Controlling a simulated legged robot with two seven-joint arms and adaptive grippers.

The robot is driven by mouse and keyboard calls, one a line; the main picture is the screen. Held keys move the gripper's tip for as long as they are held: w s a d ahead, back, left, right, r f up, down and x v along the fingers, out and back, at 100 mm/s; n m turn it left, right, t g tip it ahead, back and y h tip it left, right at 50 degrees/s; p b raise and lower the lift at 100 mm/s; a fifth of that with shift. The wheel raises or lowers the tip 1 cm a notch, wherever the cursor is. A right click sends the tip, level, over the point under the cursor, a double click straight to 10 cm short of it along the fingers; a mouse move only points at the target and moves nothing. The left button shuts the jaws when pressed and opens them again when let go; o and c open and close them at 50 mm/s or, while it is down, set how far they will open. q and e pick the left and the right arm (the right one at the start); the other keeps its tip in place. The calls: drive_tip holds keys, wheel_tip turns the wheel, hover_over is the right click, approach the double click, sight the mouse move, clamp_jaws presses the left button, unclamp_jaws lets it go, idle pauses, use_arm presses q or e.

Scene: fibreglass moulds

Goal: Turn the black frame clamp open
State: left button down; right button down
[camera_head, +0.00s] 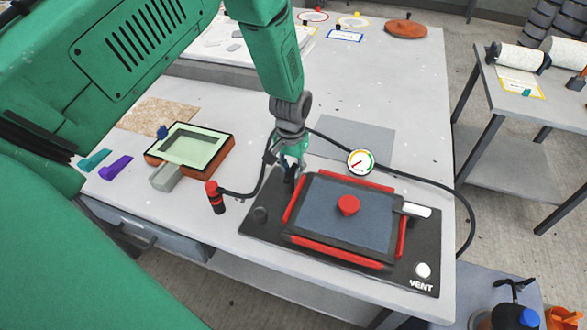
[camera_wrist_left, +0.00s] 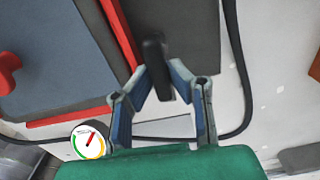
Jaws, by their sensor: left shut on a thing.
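The black frame clamp (camera_wrist_left: 155,58) stands between my left fingers in the left wrist view. My left gripper (camera_wrist_left: 160,80) is shut on it, with a blue pad on either side. In the head view my left gripper (camera_head: 291,170) reaches down from above to the back left corner of the red-edged frame (camera_head: 338,258). The clamp is mostly hidden there by the fingers. The frame lies on a black base plate (camera_head: 262,238) around a dark blue-grey panel with a red knob (camera_head: 348,206). My right gripper is not in view.
A pressure gauge (camera_head: 360,162) stands behind the frame, with a black hose curving to the right. A red and black handle (camera_head: 215,197) stands left of the plate. A white lever (camera_head: 415,210) sits at the frame's right. An orange-brown mould (camera_head: 218,163) lies further left.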

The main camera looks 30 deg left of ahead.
use_arm(q)
drive_tip(key=shift+s+f+n, duration=0.25)
drive_tip(key=shift+s+n, duration=0.2)
drive_tip(key=shift+n, duration=0.05)
drive_tip(key=c, duration=1.5)
unclamp_jaws()
drive_tip(key=shift+c, duration=0.2)
drive_tip(key=shift+w+r, duration=0.1)
drive_tip(key=shift+r, duration=0.05)
drive_tip(key=shift+w, duration=0.1)
drive_tip(key=shift+r, duration=0.2)
wheel_tip(320, 180, up, 11)
drive_tip(key=shift+r, duration=0.2)
